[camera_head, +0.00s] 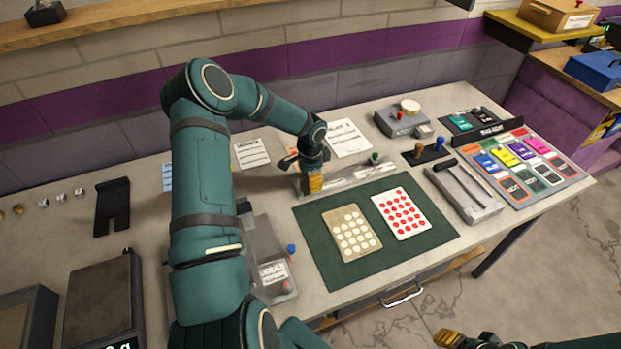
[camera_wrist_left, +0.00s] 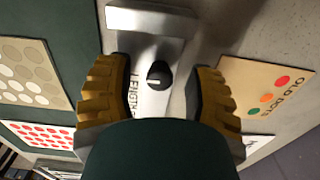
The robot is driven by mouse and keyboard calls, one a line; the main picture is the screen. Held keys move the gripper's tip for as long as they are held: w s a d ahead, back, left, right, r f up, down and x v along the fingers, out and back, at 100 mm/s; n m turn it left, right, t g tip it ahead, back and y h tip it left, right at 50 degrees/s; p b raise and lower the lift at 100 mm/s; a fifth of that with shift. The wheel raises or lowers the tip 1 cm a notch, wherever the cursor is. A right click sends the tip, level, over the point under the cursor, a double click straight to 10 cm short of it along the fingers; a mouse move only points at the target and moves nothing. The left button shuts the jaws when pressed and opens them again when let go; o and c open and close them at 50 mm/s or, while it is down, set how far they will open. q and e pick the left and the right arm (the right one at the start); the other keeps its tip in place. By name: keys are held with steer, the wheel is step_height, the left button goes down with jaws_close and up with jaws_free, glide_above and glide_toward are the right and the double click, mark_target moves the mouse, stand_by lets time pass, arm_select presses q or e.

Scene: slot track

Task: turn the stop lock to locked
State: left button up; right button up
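A grey track (camera_head: 350,175) lies along the back edge of the green mat. In the left wrist view, a round black knob (camera_wrist_left: 158,75) with a pale pointer line sits on its light plate, beside printing that seems to read LENGTH. I cannot read a locked mark. My left gripper (camera_head: 315,183) points down over the track's left end. In the left wrist view its yellow fingers (camera_wrist_left: 160,95) are apart, one on each side of the knob, with nothing between them touching. Only part of my right gripper (camera_head: 449,338) shows at the bottom right.
A green mat (camera_head: 310,235) in front holds a tan dot card (camera_head: 350,232) and a red-dot card (camera_head: 401,213). A grey bar block (camera_wrist_left: 150,20) stands close to the knob. An OLD DOTS card (camera_wrist_left: 265,88) lies beside one finger. A grey slotted device (camera_head: 466,190) stands right.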

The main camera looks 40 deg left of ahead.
arm_select(q)
step_height(320, 180, up, 12)
stand_by(0.6)
stand_by(0.5)
